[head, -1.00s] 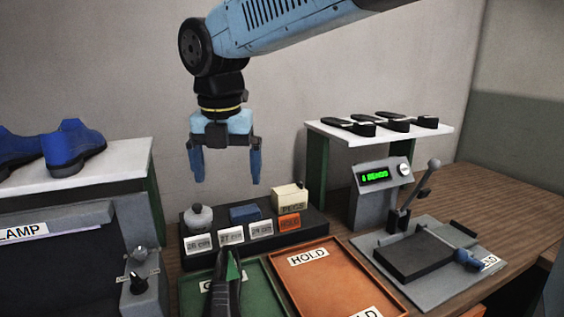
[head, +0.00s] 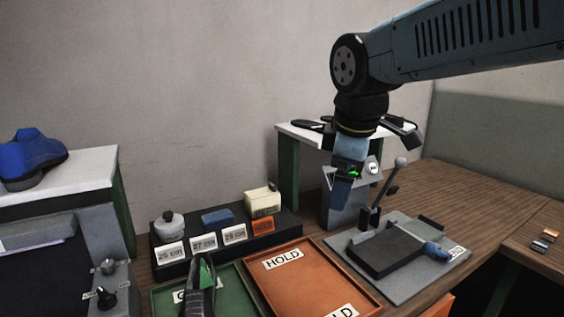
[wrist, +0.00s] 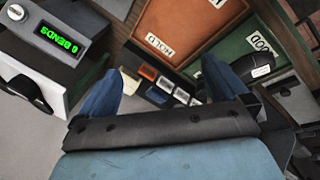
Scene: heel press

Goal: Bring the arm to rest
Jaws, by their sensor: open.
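My arm is raised, and my gripper (head: 342,192) hangs pointing down in front of the bend counter box (head: 345,207) and the white shelf (head: 292,130). In the wrist view my gripper (wrist: 160,85) shows two blue fingers spread apart with nothing between them. Below it are the orange HOLD tray (wrist: 185,25) and the block rack. The fingers appear clear of everything. In the head view the gripper covers part of the shelf and of the counter's display.
An orange HOLD tray (head: 300,280) and a green tray (head: 236,280) with a dark shoe (head: 201,290) lie in front. A bending jig (head: 385,250) with an upright lever (head: 388,190) stands right. The block rack (head: 290,222) is behind the trays; a blue shoe (head: 28,158) sits left.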

